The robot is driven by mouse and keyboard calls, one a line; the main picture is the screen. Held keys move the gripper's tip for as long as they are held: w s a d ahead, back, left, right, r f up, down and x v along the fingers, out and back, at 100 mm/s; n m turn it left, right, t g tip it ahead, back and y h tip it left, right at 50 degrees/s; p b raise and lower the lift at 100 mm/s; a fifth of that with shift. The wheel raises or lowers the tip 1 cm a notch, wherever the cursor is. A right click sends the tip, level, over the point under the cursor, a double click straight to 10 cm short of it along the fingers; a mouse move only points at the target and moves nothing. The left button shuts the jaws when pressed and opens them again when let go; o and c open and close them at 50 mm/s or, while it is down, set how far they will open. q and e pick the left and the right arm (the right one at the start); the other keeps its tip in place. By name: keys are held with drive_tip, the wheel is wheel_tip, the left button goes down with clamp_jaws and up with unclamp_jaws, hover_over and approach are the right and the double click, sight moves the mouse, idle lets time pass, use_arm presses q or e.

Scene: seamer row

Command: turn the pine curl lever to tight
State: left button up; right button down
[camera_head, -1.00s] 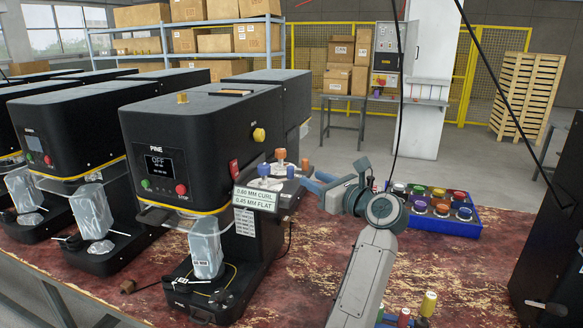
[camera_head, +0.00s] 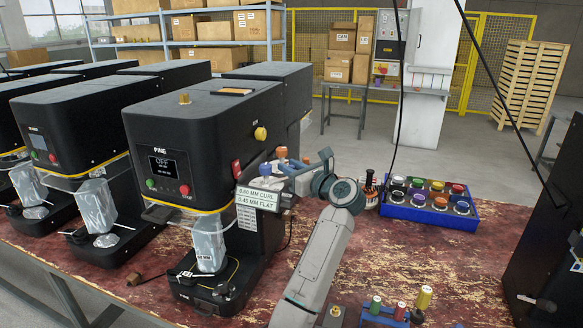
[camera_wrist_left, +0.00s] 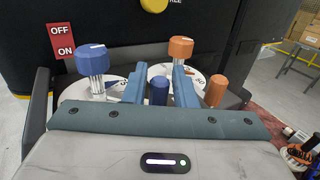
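The PINE machine (camera_head: 200,135) stands on the red worktop, its screen reading OFF. A label by its levers reads 0.60 MM CURL above 0.45 MM FLAT. In the left wrist view, a blue-knobbed lever (camera_wrist_left: 91,56) and an orange-knobbed lever (camera_wrist_left: 181,50) stand on white dials. A short blue peg (camera_wrist_left: 159,92) and a short orange peg (camera_wrist_left: 215,92) stand nearer. I cannot tell which lever is curl. My left gripper (camera_wrist_left: 159,82) is open at the levers, fingers apart, with the blue peg showing between them; contact is unclear. My right gripper is not in view.
A blue tray (camera_head: 391,211) of colored-topped pieces stands on the worktop at right. Several colored pegs (camera_head: 423,297) stand at the front. More black machines (camera_head: 70,130) line the left. A dark machine (camera_head: 550,220) stands at far right. The worktop between is mostly clear.

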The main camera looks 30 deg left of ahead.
use_arm(q)
clamp_jaws()
drive_tip(key=shift+s+d+f+t, duration=0.1)
drive_tip(key=shift+s+d+t, duration=0.05)
drive_tip(key=shift+t, duration=0.15)
drive_tip(key=shift+s+d+m+t+h, duration=0.15)
drive_tip(key=shift+d+m+t+h, duration=0.2)
drive_tip(key=shift+m+t, duration=0.4)
drive_tip(key=shift+a, duration=0.1)
drive_tip(key=shift+o, duration=1.6)
unclamp_jaws()
